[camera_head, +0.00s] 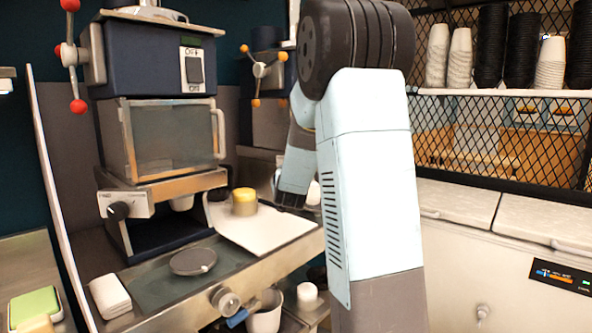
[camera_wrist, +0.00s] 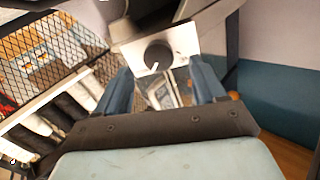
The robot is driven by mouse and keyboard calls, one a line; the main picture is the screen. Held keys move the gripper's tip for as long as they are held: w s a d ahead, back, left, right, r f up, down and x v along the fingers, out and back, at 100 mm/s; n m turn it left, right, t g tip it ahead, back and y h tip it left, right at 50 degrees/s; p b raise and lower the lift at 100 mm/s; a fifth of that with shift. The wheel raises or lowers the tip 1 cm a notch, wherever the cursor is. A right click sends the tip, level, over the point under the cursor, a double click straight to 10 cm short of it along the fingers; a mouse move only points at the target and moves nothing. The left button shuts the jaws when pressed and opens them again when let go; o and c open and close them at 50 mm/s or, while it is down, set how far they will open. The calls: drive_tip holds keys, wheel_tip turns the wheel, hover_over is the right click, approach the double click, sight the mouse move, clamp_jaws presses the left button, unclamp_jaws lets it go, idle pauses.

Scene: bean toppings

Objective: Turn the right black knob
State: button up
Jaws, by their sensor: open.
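In the wrist view a round black knob (camera_wrist: 158,56) with a pale mark at its lower edge sits on a light plate (camera_wrist: 180,43). My gripper (camera_wrist: 160,68) has its two blue fingers apart, one on each side below the knob in the picture, with nothing held between them. I cannot tell whether they touch the knob. In the head view a black knob (camera_head: 119,211) shows on the front of the left machine. My arm covers part of the right machine (camera_head: 268,122), and no black knob shows there.
A counter holds a yellow-topped container (camera_head: 244,203) on a white sheet (camera_head: 268,232) and a round grey disc (camera_head: 193,261). A metal knob (camera_head: 225,301) sits on the counter's front. Stacked cups (camera_head: 460,58) stand on a shelf behind mesh at right.

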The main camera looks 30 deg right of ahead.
drive_tip(key=shift+x, duration=2.55)
